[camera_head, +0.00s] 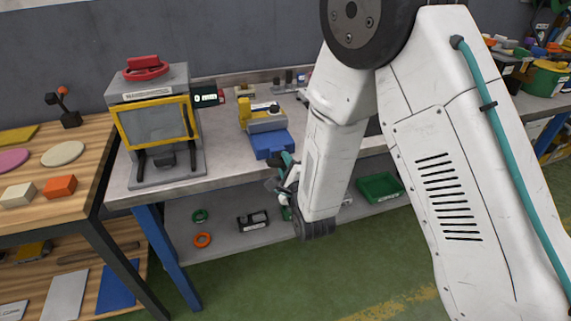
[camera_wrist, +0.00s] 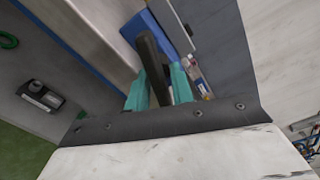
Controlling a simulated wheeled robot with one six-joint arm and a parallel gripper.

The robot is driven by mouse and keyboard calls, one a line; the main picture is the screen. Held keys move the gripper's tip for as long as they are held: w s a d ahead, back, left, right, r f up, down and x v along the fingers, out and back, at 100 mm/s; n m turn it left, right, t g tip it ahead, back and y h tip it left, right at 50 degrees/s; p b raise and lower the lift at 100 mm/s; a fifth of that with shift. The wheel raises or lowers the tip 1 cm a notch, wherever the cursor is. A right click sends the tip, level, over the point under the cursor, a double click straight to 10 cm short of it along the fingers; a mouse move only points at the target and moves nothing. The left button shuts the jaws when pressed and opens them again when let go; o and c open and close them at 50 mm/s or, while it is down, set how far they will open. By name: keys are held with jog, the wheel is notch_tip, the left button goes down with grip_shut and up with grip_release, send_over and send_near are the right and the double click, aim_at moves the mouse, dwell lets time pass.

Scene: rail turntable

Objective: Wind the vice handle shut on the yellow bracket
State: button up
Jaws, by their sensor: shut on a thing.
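The blue vice (camera_head: 272,144) stands at the front edge of the grey workbench. The yellow bracket (camera_head: 244,112) is upright at the vice's grey jaw, on its far side. I cannot tell whether the jaws touch it. My gripper (camera_head: 284,166) is just in front of the vice, partly hidden by my own arm. In the wrist view its teal fingers (camera_wrist: 160,88) are shut on a dark bar, the vice handle (camera_wrist: 150,58), with the blue vice body (camera_wrist: 143,27) behind it. The bracket is not clearly visible in the wrist view.
A yellow-framed press machine (camera_head: 158,125) stands on the bench (camera_head: 222,160) to the left. Small parts lie behind the vice. The lower shelf holds a green tray (camera_head: 380,187), a black device (camera_head: 252,220) and rings. A wooden table (camera_head: 88,150) stands at left. Green floor is open in front.

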jog(key=shift+s+a+m, duration=0.15)
jog(key=shift+a+m, duration=0.1)
jog(key=shift+m, duration=0.05)
jog(key=m, duration=0.4)
jog(key=shift+a+f+m, duration=0.1)
jog(key=shift+m, duration=0.2)
grip_shut()
grip_release()
jog(key=m, duration=0.5)
jog(key=shift+m, duration=0.4)
jog(key=o, duration=0.7)
jog(key=shift+a, duration=0.1)
jog(key=shift+o, duration=0.2)
jog(key=shift+d, duration=0.2)
jog(key=shift+s+d, duration=0.1)
jog(key=shift+s, duration=0.15)
jog(key=v, duration=0.7)
